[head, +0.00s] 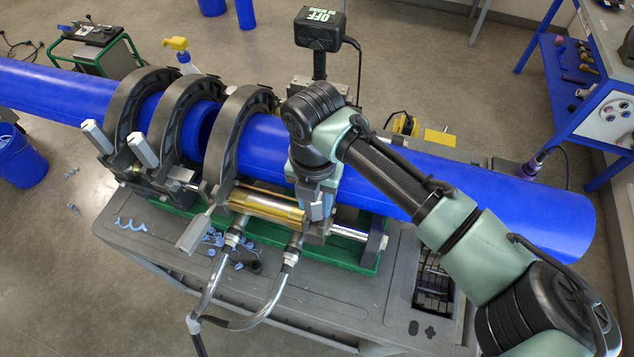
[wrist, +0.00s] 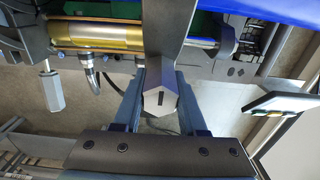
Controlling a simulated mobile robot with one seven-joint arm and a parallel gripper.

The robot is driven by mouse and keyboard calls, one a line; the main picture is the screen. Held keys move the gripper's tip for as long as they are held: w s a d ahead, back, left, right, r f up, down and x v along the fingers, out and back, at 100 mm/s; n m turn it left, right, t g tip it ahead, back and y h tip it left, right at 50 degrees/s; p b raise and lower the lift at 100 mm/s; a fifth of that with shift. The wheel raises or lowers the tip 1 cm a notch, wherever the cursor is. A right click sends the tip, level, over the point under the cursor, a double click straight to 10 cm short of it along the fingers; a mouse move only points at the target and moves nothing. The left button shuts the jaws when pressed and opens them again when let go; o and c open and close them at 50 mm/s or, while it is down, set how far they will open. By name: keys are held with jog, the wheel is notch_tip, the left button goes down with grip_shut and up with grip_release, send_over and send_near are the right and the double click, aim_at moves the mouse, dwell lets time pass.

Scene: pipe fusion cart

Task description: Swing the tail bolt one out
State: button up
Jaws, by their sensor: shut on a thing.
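My gripper (head: 317,208) points down at the near side of the blue pipe, to the right of the brass-coloured cylinder. In the wrist view, my gripper (wrist: 162,82) has its two fingers on either side of a grey hex-ended bolt handle (wrist: 160,102) and is shut on it. The handle's end, with a dark slot, faces the wrist camera. I take it for the tail bolt; in the head view my gripper mostly hides it. Another grey bolt handle (head: 195,233) hangs outward beside the third clamp (head: 240,135); it also shows in the wrist view (wrist: 52,92).
Two more bolt handles, (head: 96,136) and (head: 145,150), stand tilted at the left clamps. The brass-coloured cylinder (head: 265,205) and its hoses (head: 278,285) lie left of my gripper. The blue pipe (head: 480,180) runs behind it. The cart top (head: 340,305) in front is mostly clear.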

jog(key=shift+s+a+f, duration=0.1)
jog(key=shift+s+a, duration=0.1)
jog(key=shift+s, duration=0.5)
jog(key=shift+s+a+f, duration=0.15)
jog(key=shift+s+a, duration=0.05)
jog(key=shift+s, duration=0.3)
jog(key=shift+s+a+f, duration=0.15)
jog(key=shift+s, duration=0.35)
jog(key=shift+s+a+f, duration=0.15)
jog(key=shift+s+f, duration=0.15)
jog(key=shift+s, duration=0.2)
jog(key=shift+s+a+f, duration=0.15)
jog(key=shift+s+f, duration=0.1)
jog(key=shift+s, duration=0.25)
